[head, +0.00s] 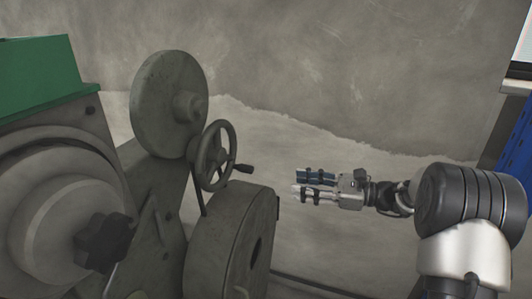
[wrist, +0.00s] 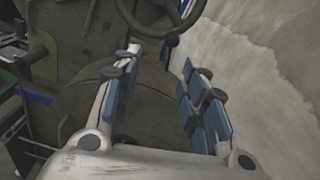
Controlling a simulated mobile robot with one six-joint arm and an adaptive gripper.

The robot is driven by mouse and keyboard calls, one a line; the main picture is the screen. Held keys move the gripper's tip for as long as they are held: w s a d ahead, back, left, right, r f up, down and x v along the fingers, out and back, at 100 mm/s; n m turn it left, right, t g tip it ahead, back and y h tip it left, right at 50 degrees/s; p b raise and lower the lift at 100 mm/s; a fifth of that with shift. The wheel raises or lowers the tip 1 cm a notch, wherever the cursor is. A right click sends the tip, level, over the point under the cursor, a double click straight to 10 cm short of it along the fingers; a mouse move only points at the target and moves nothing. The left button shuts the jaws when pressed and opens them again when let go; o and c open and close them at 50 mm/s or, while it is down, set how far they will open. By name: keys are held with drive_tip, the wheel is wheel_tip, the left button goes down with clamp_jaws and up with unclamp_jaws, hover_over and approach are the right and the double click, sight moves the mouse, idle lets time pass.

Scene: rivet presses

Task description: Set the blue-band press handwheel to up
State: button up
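The handwheel (head: 215,155) is a dark spoked ring on the press in the head view, with a black handle (head: 243,168) sticking out at its right. The handwheel's lower rim also shows at the top of the wrist view (wrist: 165,12), with the handle (wrist: 171,41) just below it. My gripper (head: 305,186) is open and empty, to the right of the handle and apart from it. In the wrist view its blue-padded fingers (wrist: 158,95) are spread, with the handle beyond them. A blue strip (wrist: 35,97) shows on the machine at the left of the wrist view.
A grey disc (head: 168,105) stands behind the handwheel, and a rounded grey housing (head: 232,245) lies below it. A machine with a green top (head: 40,78) and a black knob (head: 104,243) is at the left. Floor is clear between my gripper and the back wall.

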drive_tip(key=w+d, duration=0.1)
drive_tip(key=w, duration=0.1)
drive_tip(key=b, duration=0.2)
approach(250, 170)
drive_tip(key=shift+m+t, duration=0.4)
drive_tip(key=x, duration=1)
drive_tip(key=shift+w+a+f, duration=0.15)
drive_tip(key=shift+w+f, duration=0.2)
drive_tip(key=shift+f, duration=0.05)
clamp_jaws()
